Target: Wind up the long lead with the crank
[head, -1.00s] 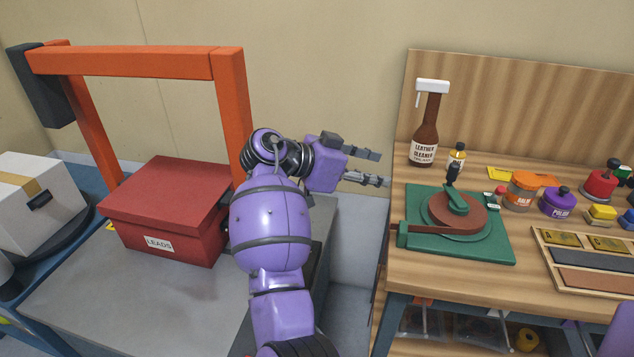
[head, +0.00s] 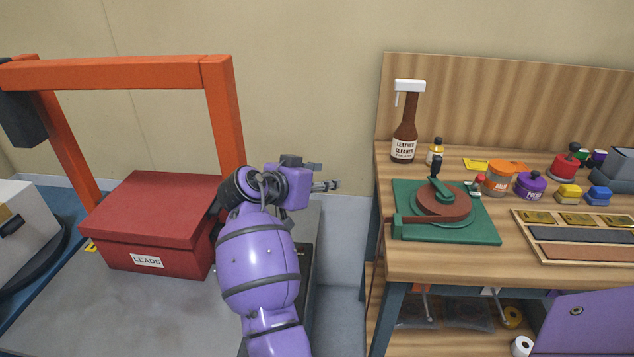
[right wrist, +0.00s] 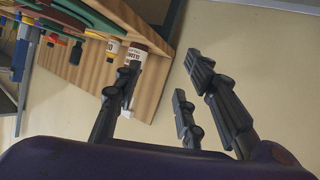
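The winder sits on the wooden bench at right in the head view, with a green base (head: 480,232). Its green crank (head: 437,192) has an upright black knob (head: 436,166). A red-brown lead (head: 461,210) lies coiled under the crank, with a straight part (head: 425,219) running left to the base's edge. My right gripper (head: 328,182) is in the gap left of the bench, apart from the winder. In the right wrist view its fingers (right wrist: 158,82) are spread with nothing between them. My left gripper is not in view.
A red LEADS box (head: 155,215) stands on a grey surface under an orange frame (head: 120,72). A leather cleaner bottle (head: 405,135) stands behind the winder. Several jars and a wooden tray (head: 575,254) are right of it. A purple panel (head: 590,325) is at lower right.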

